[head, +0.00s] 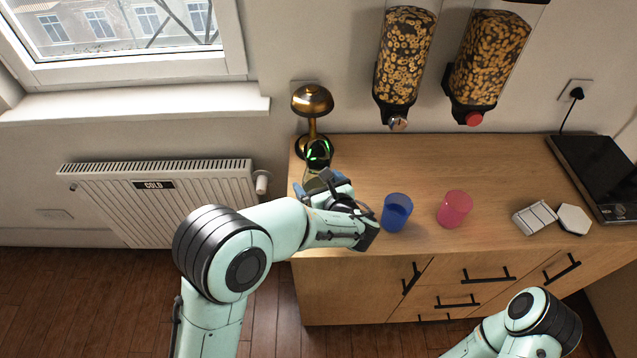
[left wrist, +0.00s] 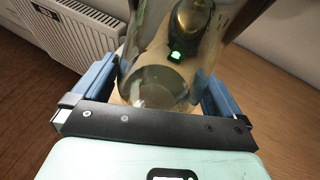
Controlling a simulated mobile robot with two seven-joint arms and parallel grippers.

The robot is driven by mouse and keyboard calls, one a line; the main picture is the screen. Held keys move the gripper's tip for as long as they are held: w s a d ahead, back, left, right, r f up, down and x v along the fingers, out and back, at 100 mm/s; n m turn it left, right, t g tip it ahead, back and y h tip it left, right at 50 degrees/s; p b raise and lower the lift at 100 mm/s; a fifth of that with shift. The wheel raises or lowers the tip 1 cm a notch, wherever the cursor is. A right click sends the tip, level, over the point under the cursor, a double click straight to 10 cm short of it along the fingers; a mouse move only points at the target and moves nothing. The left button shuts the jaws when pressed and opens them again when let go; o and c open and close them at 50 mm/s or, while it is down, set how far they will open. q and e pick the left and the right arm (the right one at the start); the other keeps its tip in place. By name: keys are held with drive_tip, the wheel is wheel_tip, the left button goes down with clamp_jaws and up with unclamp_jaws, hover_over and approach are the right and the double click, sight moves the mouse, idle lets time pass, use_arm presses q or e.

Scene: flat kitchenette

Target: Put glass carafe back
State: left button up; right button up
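The glass carafe (left wrist: 160,88) is clear and stands out in the left wrist view between the two blue fingers of my left gripper (left wrist: 158,78). The fingers are wide apart and lie close along both sides of the glass. I cannot tell whether they press on it, or whether the carafe rests on the counter. In the head view my left gripper (head: 322,187) is over the left end of the counter, and the arm and hand hide most of the carafe. My right arm shows at the lower right, but its gripper is out of view.
A brass lamp (head: 312,102) stands just behind the left gripper. A blue cup (head: 397,212) and a pink cup (head: 454,209) stand to its right on the wooden counter (head: 400,165). Two cereal dispensers (head: 405,55) hang above. A radiator (head: 150,200) is left of the counter.

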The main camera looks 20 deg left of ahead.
use_arm(q)
drive_tip(key=shift+r, duration=0.25)
drive_tip(key=v, duration=1.2)
